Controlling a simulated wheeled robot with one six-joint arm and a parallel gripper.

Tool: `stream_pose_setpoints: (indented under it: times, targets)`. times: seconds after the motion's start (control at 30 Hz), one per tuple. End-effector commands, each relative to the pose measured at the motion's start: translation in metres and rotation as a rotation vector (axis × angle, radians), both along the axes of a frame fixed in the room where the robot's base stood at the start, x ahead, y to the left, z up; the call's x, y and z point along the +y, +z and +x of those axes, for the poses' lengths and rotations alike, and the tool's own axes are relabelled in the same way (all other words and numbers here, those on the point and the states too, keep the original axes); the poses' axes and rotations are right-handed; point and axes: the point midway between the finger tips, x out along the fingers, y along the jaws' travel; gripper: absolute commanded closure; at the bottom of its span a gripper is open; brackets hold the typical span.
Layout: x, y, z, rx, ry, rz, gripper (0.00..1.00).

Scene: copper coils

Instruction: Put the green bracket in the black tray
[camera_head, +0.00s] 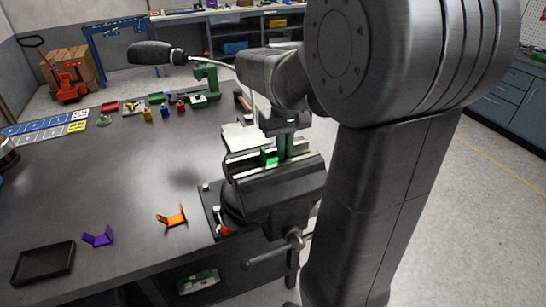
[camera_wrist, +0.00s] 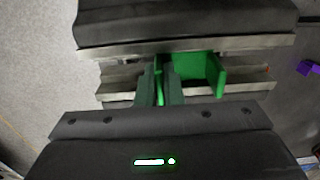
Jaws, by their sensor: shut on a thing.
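The green bracket (camera_head: 268,156) is at the top of the vise, between its jaws. In the wrist view the green bracket (camera_wrist: 208,70) shows a flat plate and an upright flange. My gripper (camera_head: 284,150) points down at the vise. In the wrist view its fingers (camera_wrist: 158,85) are shut on the left end of the bracket. The part between the fingers is mostly hidden. The black tray (camera_head: 72,262) lies empty at the front left of the table.
The vise (camera_head: 265,195) stands at the table's right edge, with its handle (camera_head: 270,252) sticking out. An orange bracket (camera_head: 172,217) and a purple bracket (camera_head: 98,237) lie between vise and tray. Small parts, a green press (camera_head: 206,82) and boards are farther back. The table's middle is clear.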

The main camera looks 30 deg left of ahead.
Motion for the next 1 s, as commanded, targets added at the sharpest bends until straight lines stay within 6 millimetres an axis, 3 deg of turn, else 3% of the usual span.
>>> stream_pose_setpoints:
  times: [0.7, 1.0]
  targets:
    - [0.000, 0.046, 0.000, -0.001, 0.000, 0.001, 1.00]
    - [0.000, 0.048, 0.000, -0.001, 0.000, 0.001, 1.00]
